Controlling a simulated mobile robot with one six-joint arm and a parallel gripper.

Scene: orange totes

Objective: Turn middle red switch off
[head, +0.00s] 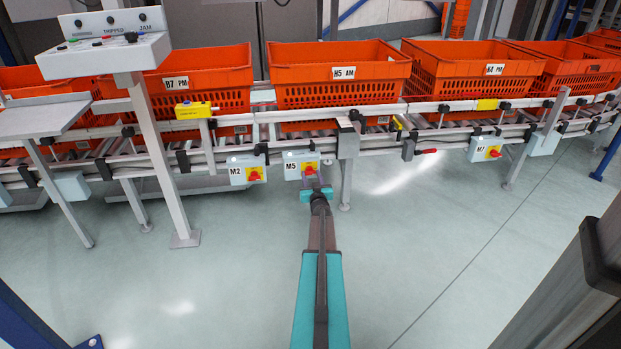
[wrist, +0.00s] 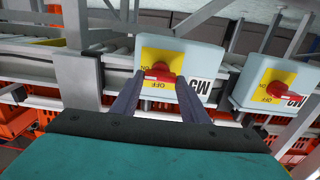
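The M5 switch box (head: 293,168) hangs on the conveyor's front rail between M2 and M7. It carries a red rotary knob (head: 310,170) on a yellow plate. My gripper (head: 318,191) is just in front of it. In the wrist view my gripper (wrist: 160,78) is open, one finger on each side of the red knob (wrist: 158,72). The knob's handle lies roughly crosswise in that view, between the fingertips. I cannot tell whether the fingers touch it. The plate's lettering is partly hidden by the knob.
The M2 switch box (head: 236,168) is close on the left; it shows at right in the wrist view (wrist: 290,75). The M7 box (head: 480,147) is farther right. Orange totes (head: 340,92) stand on the conveyor above. A grey post (head: 155,160) stands left. The floor in front is clear.

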